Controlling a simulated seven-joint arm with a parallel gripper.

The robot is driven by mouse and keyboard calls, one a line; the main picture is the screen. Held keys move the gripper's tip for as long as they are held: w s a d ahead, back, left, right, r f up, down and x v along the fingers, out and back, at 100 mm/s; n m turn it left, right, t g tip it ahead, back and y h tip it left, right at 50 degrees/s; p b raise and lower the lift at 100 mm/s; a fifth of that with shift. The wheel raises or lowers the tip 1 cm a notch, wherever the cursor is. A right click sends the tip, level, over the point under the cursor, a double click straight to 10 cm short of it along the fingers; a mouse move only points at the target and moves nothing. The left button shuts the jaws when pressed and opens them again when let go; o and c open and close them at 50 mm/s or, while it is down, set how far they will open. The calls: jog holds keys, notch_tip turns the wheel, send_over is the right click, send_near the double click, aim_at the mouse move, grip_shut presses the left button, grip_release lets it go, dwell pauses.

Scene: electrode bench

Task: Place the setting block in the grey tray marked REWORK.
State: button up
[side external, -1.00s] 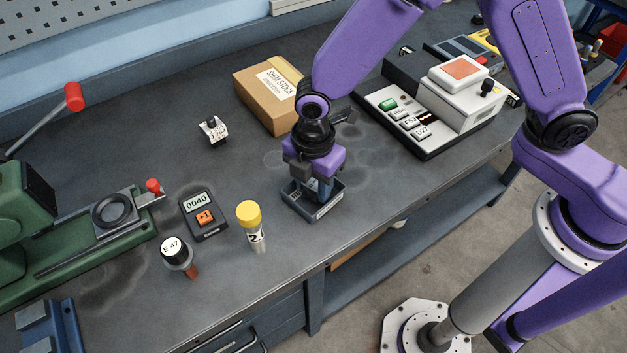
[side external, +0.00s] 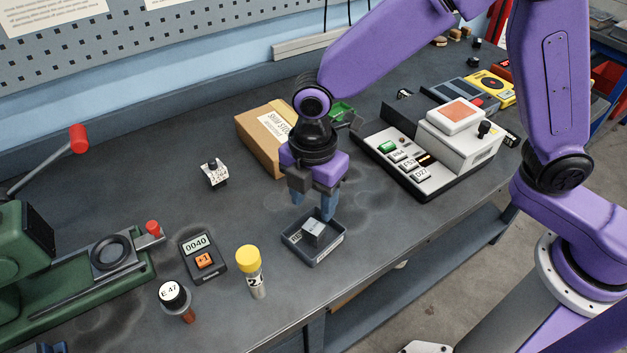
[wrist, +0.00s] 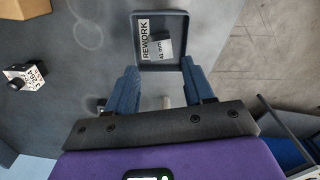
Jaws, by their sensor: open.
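The setting block (side external: 314,230), a small grey metal block, sits inside the grey tray (side external: 330,252) near the bench's front edge. In the wrist view the tray (wrist: 187,40) shows a REWORK label, and the block (wrist: 163,44), marked with a size in mm, lies beside the label on the tray floor. My gripper (side external: 313,206) is above the tray, apart from the block. Its two blue fingers are spread with nothing between them, as the wrist view also shows (wrist: 158,92).
A cardboard box (side external: 258,141) stands behind my gripper, and a control panel (side external: 400,155) is to the right. A yellow-capped vial (side external: 251,272), a counter (side external: 204,257), electrode E 47 (side external: 176,300) and a small white block (side external: 214,174) stand to the left.

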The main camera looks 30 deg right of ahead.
aim_at(316, 226)
jog(key=shift+r, duration=2.1)
jog(key=s+d+r+m, duration=0.1)
jog(key=s+d+m, duration=0.4)
jog(key=s+d, duration=0.4)
jog(key=s+d+r+m, duration=0.1)
jog(key=s+d+m, duration=0.4)
jog(key=s+d, duration=0.4)
jog(key=d, duration=0.6)
jog(key=shift+s+d+r, duration=0.25)
jog(key=shift+d, duration=0.15)
